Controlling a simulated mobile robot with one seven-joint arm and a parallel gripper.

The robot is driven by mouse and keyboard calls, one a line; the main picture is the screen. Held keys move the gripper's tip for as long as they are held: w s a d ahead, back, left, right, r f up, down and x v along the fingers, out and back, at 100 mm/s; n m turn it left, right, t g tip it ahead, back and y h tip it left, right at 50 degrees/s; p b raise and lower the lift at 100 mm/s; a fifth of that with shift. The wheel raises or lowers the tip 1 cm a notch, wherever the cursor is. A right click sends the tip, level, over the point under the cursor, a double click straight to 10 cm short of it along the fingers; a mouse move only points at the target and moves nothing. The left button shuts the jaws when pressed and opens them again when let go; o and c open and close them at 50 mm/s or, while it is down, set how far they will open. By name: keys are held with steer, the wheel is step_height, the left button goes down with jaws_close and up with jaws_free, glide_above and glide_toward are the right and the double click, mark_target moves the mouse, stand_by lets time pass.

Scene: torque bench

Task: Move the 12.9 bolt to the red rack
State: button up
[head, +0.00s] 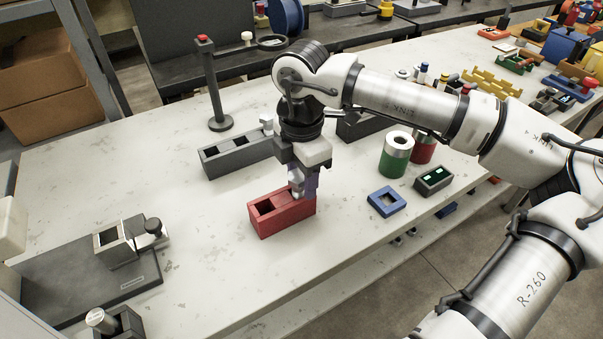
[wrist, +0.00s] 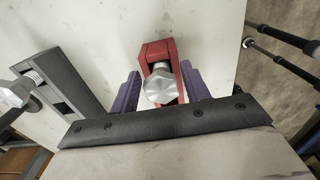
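In the wrist view the bolt head (wrist: 161,87) covers part of the red rack (wrist: 157,50). My gripper (wrist: 161,85) is pointing down at the right end of the rack, its purple fingers open on both sides of the bolt, with small gaps beside the head. No grade marking is readable on the bolt.
A long grey rack (head: 235,158) behind holds another silver bolt (head: 267,124) at its right end. A blue square block (head: 386,201), a dark box with green displays (head: 433,180) and a green can (head: 395,160) stand to the right.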

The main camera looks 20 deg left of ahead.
steer(key=shift+o, duration=0.9)
step_height(320, 180, up, 14)
steer(key=b, duration=0.1)
steer(key=shift+s+f, duration=0.1)
steer(key=shift+f, duration=0.05)
